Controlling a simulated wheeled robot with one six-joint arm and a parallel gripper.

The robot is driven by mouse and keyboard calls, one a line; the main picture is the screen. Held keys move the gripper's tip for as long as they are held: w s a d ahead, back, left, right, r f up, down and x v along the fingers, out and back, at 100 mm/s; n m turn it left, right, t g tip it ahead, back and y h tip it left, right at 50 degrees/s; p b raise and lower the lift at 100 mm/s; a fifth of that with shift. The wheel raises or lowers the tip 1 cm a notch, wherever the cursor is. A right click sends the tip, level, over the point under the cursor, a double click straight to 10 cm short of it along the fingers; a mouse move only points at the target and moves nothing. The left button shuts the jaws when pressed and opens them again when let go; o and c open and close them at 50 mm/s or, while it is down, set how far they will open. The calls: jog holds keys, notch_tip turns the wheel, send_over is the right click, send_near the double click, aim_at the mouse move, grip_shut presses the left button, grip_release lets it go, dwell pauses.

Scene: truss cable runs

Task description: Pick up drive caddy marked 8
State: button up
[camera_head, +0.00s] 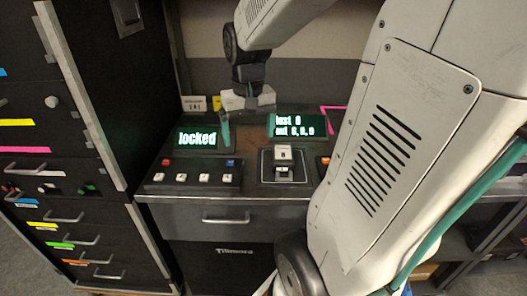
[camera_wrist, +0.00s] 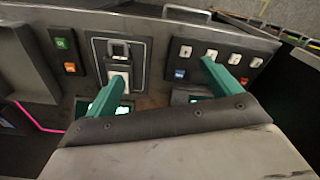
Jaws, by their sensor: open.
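No drive caddy can be surely told by a readable 8. A white block (camera_head: 284,153) with a small dark mark, too small to read, sits in a framed slot panel (camera_head: 265,178) on the console. In the wrist view, the framed panel (camera_wrist: 93,62) lies at left, with a white piece (camera_wrist: 118,78) partly behind a finger. My gripper (camera_wrist: 163,68) is open and empty, its two green fingers spread above the console. In the head view, one green finger (camera_head: 225,131) shows between the two displays.
A display (camera_head: 198,139) reads "locked"; another display (camera_head: 296,125) shows green text. A button box (camera_head: 195,177) has red, blue and white buttons. A drawer handle (camera_head: 226,218) is below. A dark cabinet (camera_head: 85,245) with several handles stands left. My arm hides the right side.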

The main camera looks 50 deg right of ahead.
aim_at(283, 155)
jog(key=d+f+m, duration=0.1)
jog(key=d+f, duration=0.2)
jog(key=d, duration=0.2)
jog(key=d+f+m, duration=0.1)
jog(key=d+f, duration=0.1)
jog(key=d, duration=0.3)
jog(key=d+f+m, duration=0.2)
jog(key=d+f, duration=0.1)
jog(key=d, duration=0.2)
jog(key=shift+w+d+f+g, duration=0.3)
jog(key=shift+w+d, duration=0.1)
jog(key=f, duration=0.8)
jog(key=shift+w+d+f, duration=0.15)
jog(key=shift+d, duration=0.1)
jog(key=c, duration=1.3)
jog(key=shift+c, duration=0.5)
jog(key=shift+r, duration=0.2)
